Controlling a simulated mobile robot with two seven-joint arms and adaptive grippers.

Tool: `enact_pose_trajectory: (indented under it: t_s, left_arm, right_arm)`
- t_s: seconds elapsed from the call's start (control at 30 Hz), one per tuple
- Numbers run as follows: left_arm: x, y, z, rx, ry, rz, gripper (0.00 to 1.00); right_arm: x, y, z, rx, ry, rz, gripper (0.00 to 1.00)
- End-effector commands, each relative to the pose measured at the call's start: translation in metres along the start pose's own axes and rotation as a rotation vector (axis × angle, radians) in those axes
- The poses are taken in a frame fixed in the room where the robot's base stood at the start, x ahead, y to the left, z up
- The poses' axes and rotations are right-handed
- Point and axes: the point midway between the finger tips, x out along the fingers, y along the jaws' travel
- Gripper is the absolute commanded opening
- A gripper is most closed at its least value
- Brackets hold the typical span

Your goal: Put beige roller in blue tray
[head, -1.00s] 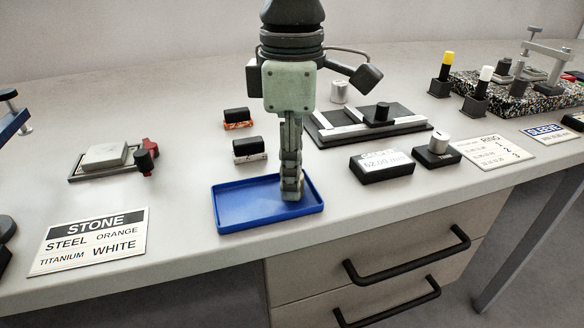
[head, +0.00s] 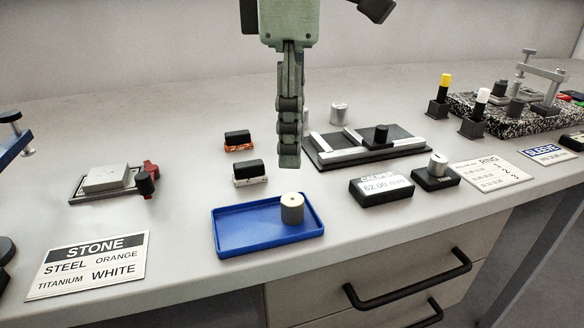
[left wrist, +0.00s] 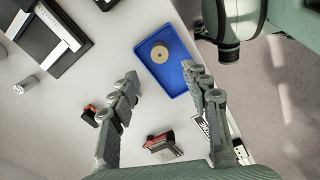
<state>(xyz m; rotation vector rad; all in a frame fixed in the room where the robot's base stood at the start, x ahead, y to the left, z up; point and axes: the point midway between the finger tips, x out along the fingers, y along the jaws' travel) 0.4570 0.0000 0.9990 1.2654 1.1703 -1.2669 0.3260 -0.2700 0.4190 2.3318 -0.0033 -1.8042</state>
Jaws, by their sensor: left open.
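The beige roller (head: 292,208) stands upright inside the blue tray (head: 240,238), toward the tray's right side. My left gripper (head: 289,160) is above and behind the roller, apart from it and empty. In the left wrist view the roller (left wrist: 160,53) sits in the tray (left wrist: 182,82) beyond the fingers. There my left gripper (left wrist: 165,85) has its two fingers spread wide apart with nothing between them. My right gripper is not in view.
Two small dark-topped blocks, one orange-based (head: 238,140) and one white-based (head: 250,174), stand behind the tray. A black fixture with white rails (head: 335,154) lies behind right. A display box (head: 381,188) stands right of the tray. A stone sign (head: 88,265) lies at left.

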Motion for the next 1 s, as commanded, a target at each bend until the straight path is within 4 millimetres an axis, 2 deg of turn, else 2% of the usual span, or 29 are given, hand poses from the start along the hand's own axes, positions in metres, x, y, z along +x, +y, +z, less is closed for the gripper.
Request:
enact_pose_trajectory:
  t_s: [0.1,0.3,1.0]
  left_arm:
    - [-0.018,0.001,0.001,0.000,0.000,0.002,0.47]
    - [-0.029,0.000,0.000,0.000,0.000,-0.001,0.47]
    - [-0.030,0.000,0.000,0.000,0.001,0.000,0.47]
  right_arm:
    - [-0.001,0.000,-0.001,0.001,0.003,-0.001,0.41]
    - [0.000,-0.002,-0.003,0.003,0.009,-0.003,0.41]
    - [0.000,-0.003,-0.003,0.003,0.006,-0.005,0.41]
